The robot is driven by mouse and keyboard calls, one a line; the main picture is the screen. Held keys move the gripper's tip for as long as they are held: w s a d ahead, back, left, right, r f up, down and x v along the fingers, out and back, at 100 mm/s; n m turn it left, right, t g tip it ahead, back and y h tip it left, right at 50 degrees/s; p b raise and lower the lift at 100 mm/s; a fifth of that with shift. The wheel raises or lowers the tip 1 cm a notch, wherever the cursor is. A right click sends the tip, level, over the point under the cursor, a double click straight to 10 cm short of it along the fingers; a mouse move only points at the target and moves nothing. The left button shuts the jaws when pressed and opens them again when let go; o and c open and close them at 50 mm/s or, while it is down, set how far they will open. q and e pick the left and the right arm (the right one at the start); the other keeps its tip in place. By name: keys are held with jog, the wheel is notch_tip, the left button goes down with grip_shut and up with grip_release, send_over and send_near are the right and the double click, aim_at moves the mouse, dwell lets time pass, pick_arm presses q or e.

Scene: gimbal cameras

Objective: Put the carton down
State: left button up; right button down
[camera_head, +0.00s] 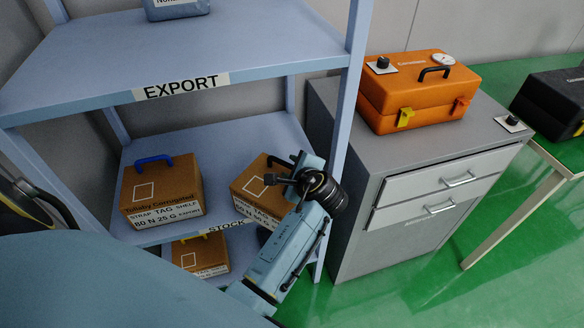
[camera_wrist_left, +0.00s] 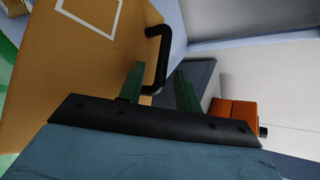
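A brown carton (camera_head: 250,195) with a white square outline and a black handle is at the right end of the STOCK shelf (camera_head: 215,235). Its front is close to the shelf edge; my arm hides its right part. I cannot tell if its full base rests on the shelf. In the left wrist view the carton (camera_wrist_left: 60,75) fills the left side. Its black handle (camera_wrist_left: 157,55) reaches in between the two green fingers of my left gripper (camera_wrist_left: 160,88). The fingers stand apart with a gap beside the handle. In the head view the left gripper (camera_head: 277,170) is at the carton's top. My right gripper is not in view.
A carton with a blue handle (camera_head: 162,195) stands to the left on the same shelf. Another carton (camera_head: 201,256) is below. The EXPORT shelf (camera_head: 180,50) overhangs, and a rack post (camera_head: 350,110) stands right. A grey cabinet (camera_head: 345,190) carries an orange case (camera_head: 420,95).

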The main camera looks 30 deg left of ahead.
pick_arm(q)
jog(key=p+v, duration=0.2)
jog(key=v, duration=1)
